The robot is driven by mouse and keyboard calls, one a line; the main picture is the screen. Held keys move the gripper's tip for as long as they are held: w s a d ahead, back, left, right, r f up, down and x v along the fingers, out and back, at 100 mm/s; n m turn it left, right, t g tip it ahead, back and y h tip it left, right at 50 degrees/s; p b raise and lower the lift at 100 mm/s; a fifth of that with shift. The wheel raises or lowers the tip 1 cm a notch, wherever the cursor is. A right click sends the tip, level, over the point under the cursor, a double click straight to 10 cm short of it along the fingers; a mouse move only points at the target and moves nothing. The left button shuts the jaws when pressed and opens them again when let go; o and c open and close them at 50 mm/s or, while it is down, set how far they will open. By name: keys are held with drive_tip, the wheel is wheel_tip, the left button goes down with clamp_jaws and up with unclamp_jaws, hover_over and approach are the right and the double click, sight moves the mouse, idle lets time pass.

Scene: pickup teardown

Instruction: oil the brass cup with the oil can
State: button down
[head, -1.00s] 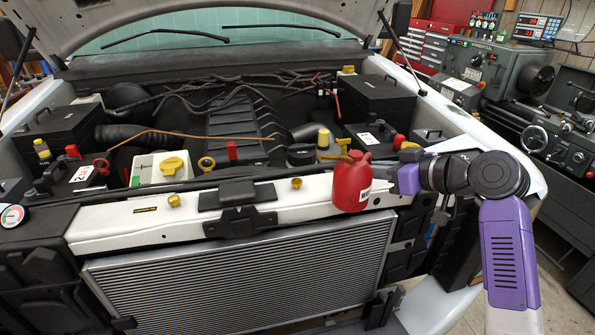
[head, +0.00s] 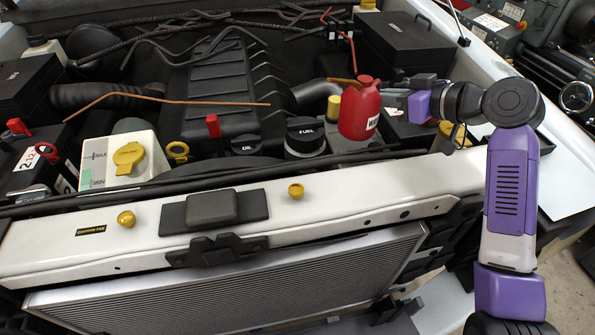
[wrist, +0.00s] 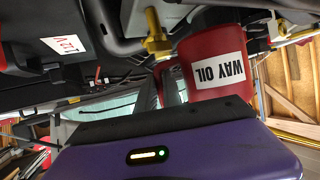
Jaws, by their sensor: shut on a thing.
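My gripper (head: 395,98) is shut on the red oil can (head: 358,115) and holds it upright in the air over the right part of the engine bay. Its thin brown spout points left. Two small brass-coloured pieces stand on the white front rail: one right of the middle (head: 296,191), one to the left (head: 126,219). I cannot tell which is the brass cup. The can is apart from both, right of and behind the nearer one in the picture.
Behind the white rail (head: 380,200) are a black FUEL cap (head: 305,136), an OIL cap (head: 246,144), a yellow reservoir cap (head: 128,157) and a red-handled piece (head: 213,126). The radiator (head: 230,280) lies in front. The space above the rail is clear.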

sight(378, 85)
drive_tip(key=shift+r, duration=0.25)
drive_tip(key=shift+s+a+r+n+t+b, duration=0.1)
drive_tip(key=shift+s+r+n+t+b, duration=0.05)
drive_tip(key=shift+r+n+t+b, duration=0.4)
drive_tip(key=shift+s+r+n+t+b, duration=0.15)
drive_tip(key=shift+r+n+t+b, duration=0.2)
drive_tip(key=shift+r+n, duration=0.3)
drive_tip(key=shift+r+h, duration=0.15)
drive_tip(key=shift+h, duration=0.15)
drive_tip(key=shift+s+a+r+n+t+b, duration=0.15)
drive_tip(key=shift+s+n+t+b, duration=0.15)
drive_tip(key=shift+b, duration=0.25)
drive_tip(key=shift+s+a+n+t+b, duration=0.2)
drive_tip(key=shift+n+b, duration=0.2)
drive_tip(key=shift+b, duration=0.15)
idle(1.6)
drive_tip(key=shift+s+a+r+n+t+b, duration=0.15)
drive_tip(key=shift+s+a+n+t+b, duration=0.2)
drive_tip(key=shift+b, duration=0.3)
drive_tip(key=shift+s+a+r+n+t+b, duration=0.1)
drive_tip(key=shift+s+n+b, duration=0.3)
drive_tip(key=shift+b, duration=0.2)
idle(2.3)
